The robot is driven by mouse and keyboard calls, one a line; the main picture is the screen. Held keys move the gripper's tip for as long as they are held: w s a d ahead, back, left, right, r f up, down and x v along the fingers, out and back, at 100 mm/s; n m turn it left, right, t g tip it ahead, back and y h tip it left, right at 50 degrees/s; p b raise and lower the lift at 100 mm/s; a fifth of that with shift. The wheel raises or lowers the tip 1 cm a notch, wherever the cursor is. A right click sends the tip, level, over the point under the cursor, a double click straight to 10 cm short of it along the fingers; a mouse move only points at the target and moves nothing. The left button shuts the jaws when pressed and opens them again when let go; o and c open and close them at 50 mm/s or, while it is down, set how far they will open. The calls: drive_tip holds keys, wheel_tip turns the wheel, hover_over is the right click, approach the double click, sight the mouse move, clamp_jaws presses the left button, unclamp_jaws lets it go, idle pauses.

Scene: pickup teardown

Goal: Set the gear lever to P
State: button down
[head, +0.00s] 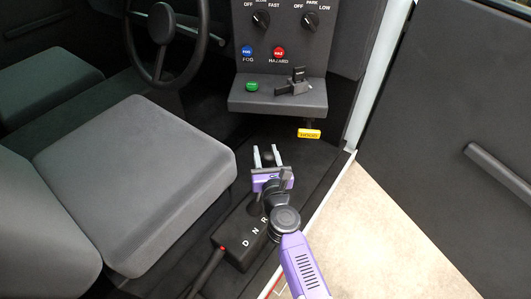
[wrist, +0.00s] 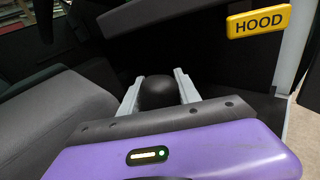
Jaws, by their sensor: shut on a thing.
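The gear lever's dark round knob (head: 268,159) sits between the two grey fingers of my gripper (head: 267,150). In the wrist view the black knob (wrist: 158,93) also stands between the fingers of my gripper (wrist: 157,82), which is shut on it. The lever's base is a dark gear console (head: 234,240) with white letters D, N and R in a row. My arm and gripper cover the part beyond R, so the P mark and the lever's exact position are hidden.
A grey seat (head: 150,180) is left of the console. Ahead is a dashboard panel (head: 282,95) with knobs, buttons and a small black lever. A yellow HOOD handle (head: 309,133) hangs below it. The open door (head: 450,130) is at right.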

drive_tip(key=c, duration=0.9)
unclamp_jaws()
drive_tip(key=shift+d+f, duration=0.4)
drive_tip(key=shift+f, duration=0.15)
drive_tip(key=shift+a+r, duration=0.15)
drive_tip(key=shift+r, duration=0.05)
drive_tip(key=s+d+p, duration=0.1)
drive_tip(key=s, duration=0.6)
drive_tip(key=shift+s+r+p, duration=0.3)
drive_tip(key=shift+p, duration=0.1)
